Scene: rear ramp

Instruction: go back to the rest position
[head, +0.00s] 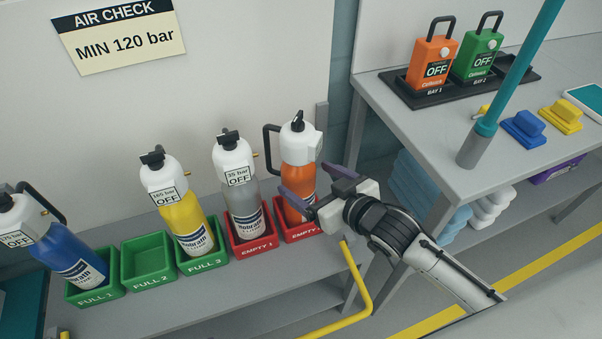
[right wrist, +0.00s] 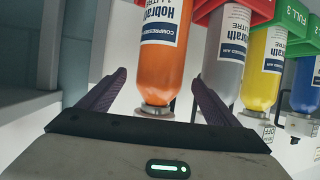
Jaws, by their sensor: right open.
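My right gripper (head: 303,180) is open, its two purple fingers pointing at the orange cylinder (head: 298,151). The cylinder stands in the right red holder (head: 290,235), whose label is partly hidden. In the right wrist view, which looks upside down, the orange cylinder (right wrist: 163,50) shows between the spread fingers (right wrist: 158,78), with gaps at both sides. I cannot tell how far in front of the cylinder the fingertips are. The gripper holds nothing. My left gripper is not in view.
A grey cylinder (head: 237,185) stands in EMPTY 1, a yellow one (head: 186,222) in FULL 3, a blue one (head: 70,255) in FULL 1. FULL 2 (head: 146,259) is empty. A workbench (head: 400,115) with a teal post (head: 510,80) stands right; a yellow rail (head: 355,280) runs below my arm.

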